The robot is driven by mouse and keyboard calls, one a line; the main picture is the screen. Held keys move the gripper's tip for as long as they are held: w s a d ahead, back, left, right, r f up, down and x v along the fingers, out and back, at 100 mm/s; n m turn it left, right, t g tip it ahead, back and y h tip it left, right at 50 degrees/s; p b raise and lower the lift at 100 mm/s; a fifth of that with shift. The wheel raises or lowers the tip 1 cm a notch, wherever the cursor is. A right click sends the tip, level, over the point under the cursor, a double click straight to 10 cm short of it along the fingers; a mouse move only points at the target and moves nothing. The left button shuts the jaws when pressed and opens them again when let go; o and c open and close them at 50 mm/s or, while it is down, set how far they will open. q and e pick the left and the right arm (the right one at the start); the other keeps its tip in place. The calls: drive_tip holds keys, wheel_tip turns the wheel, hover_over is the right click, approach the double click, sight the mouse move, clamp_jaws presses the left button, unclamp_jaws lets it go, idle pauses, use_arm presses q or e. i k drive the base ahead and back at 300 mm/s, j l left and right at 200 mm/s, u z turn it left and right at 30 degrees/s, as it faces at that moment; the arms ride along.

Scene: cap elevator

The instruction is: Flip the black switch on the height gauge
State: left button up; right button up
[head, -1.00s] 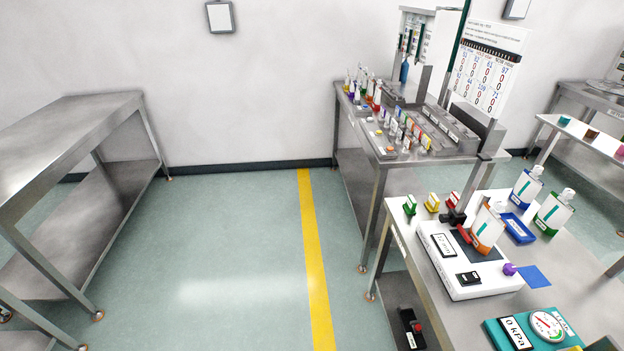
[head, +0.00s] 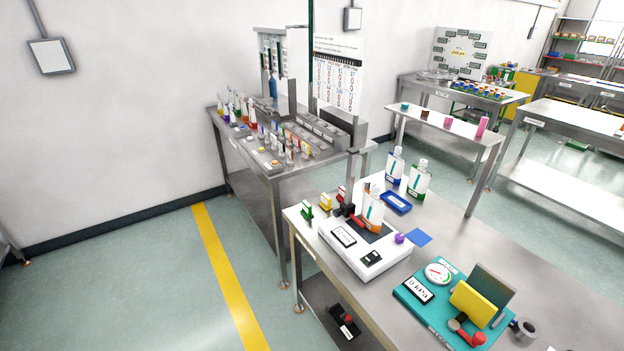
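A white box-shaped device (head: 398,258) sits near the left end of the closer steel table (head: 455,225). On its top are a label or display (head: 344,237) and a small black square part (head: 371,257) that looks like a switch. I cannot tell for sure that this device is the height gauge, nor which way the switch is set. A white-and-orange bottle (head: 372,209) stands on the device's dark pad, beside a red-and-black clamp-like part (head: 349,210). Neither of my grippers is in view.
A teal gauge unit (head: 417,290) with a yellow block stands to the right on the same table. Blue and green bottles (head: 418,180) stand behind. A second table with several small bottles (head: 255,150) is farther back. The floor at left, with a yellow stripe (head: 228,275), is clear.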

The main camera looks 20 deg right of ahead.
sight(373, 255)
drive_tip(key=z, duration=1.2)
